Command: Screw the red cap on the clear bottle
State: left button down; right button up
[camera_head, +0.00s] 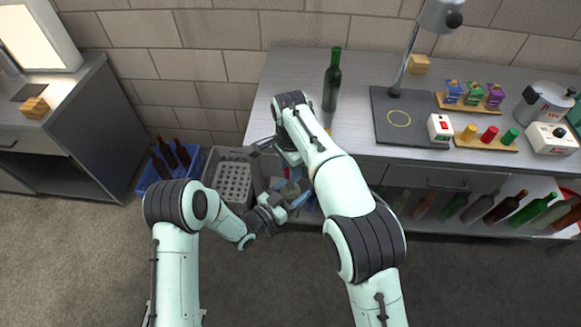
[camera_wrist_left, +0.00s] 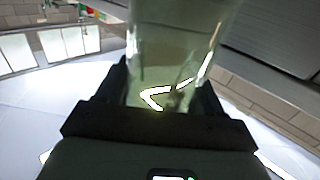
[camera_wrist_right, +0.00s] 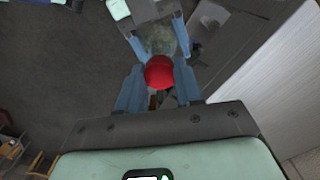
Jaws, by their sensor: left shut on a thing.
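The clear bottle (camera_wrist_left: 172,40) stands between my left gripper's fingers in the left wrist view. My left gripper (camera_head: 287,196) is shut on it, in front of the bench below top level. The right wrist view shows the bottle (camera_wrist_right: 157,38) below a round red cap (camera_wrist_right: 159,73). The cap sits between the blue fingertips of my right gripper (camera_wrist_right: 159,82), which close on it from both sides. The cap covers the bottle's mouth in that view. I cannot tell whether the cap touches it. My right arm hides much of both in the head view.
The steel bench (camera_head: 300,70) carries a green bottle (camera_head: 332,82), a dark mat (camera_head: 385,125), and a wooden board (camera_head: 510,147) with yellow, red and green cylinders. A grey crate (camera_head: 232,160) and a blue crate (camera_head: 150,178) stand on the floor to the left. Bottles lie on the lower shelf.

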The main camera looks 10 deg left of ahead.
jog(key=o, duration=0.4)
jog(key=shift+r, duration=2.3)
jog(key=shift+c, duration=0.2)
jog(key=n, duration=0.4)
jog(key=shift+r, duration=0.35)
jog(key=n, duration=0.3)
jog(key=r+n, duration=0.1)
jog(key=n, duration=0.4)
jog(key=r+n, duration=0.1)
jog(key=n, duration=0.6)
jog(key=shift+r, duration=0.35)
